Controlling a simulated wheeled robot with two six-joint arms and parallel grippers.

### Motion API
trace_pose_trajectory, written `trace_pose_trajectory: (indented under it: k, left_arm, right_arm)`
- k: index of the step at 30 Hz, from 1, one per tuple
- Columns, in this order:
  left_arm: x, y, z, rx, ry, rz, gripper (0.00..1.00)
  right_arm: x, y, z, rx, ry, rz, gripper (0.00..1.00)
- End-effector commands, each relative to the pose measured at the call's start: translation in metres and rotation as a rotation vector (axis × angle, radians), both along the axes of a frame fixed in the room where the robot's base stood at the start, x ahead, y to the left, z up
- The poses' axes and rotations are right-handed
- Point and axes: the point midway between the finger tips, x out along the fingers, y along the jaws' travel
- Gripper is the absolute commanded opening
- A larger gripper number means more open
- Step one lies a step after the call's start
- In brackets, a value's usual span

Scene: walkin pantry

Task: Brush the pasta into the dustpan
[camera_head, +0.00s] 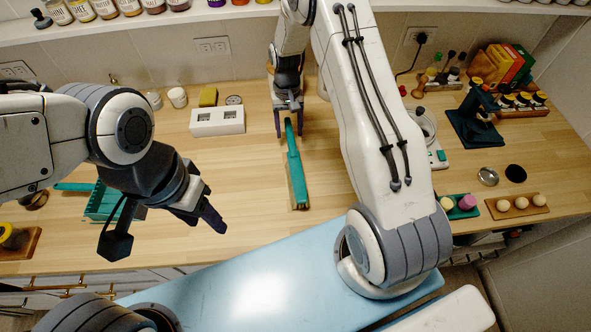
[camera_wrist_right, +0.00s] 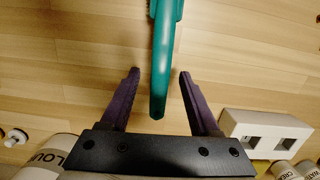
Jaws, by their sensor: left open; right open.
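A teal brush (camera_head: 297,178) lies on the wooden counter, its handle pointing toward the back wall. My right gripper (camera_head: 291,124) is open at the handle end. In the right wrist view, the handle (camera_wrist_right: 161,70) runs between the two spread fingers of that gripper (camera_wrist_right: 159,78), with a gap on each side. A teal dustpan (camera_head: 101,202) lies at the left of the counter, partly hidden behind my left arm. My left gripper (camera_head: 205,216) is open and empty, to the right of the dustpan. I cannot make out any pasta.
A white box with two square openings (camera_head: 217,121) stands left of the brush handle; it also shows in the right wrist view (camera_wrist_right: 264,130). Several jars line the shelf above. Wooden trays with eggs (camera_head: 517,206) and other items sit at right. Counter around the brush is clear.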

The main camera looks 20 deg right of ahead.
Motion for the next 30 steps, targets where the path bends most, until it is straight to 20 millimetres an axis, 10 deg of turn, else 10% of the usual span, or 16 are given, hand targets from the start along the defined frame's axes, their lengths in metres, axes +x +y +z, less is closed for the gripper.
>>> trace_pose_trajectory:
  k: [8,14,30]
  left_arm:
    - [0.0000,-0.0001,-0.0006,0.000,0.000,0.000,0.50]
    - [0.0000,-0.0001,-0.0006,0.000,0.000,0.000,0.50]
    - [0.0001,0.0000,-0.0006,0.000,0.000,0.000,0.50]
  right_arm:
    - [-0.0003,0.0002,-0.0014,0.000,0.000,0.000,0.62]
    - [-0.0003,0.0001,-0.0014,0.000,0.000,0.000,0.00]
    - [-0.0002,0.0000,-0.0012,0.000,0.000,0.000,0.00]
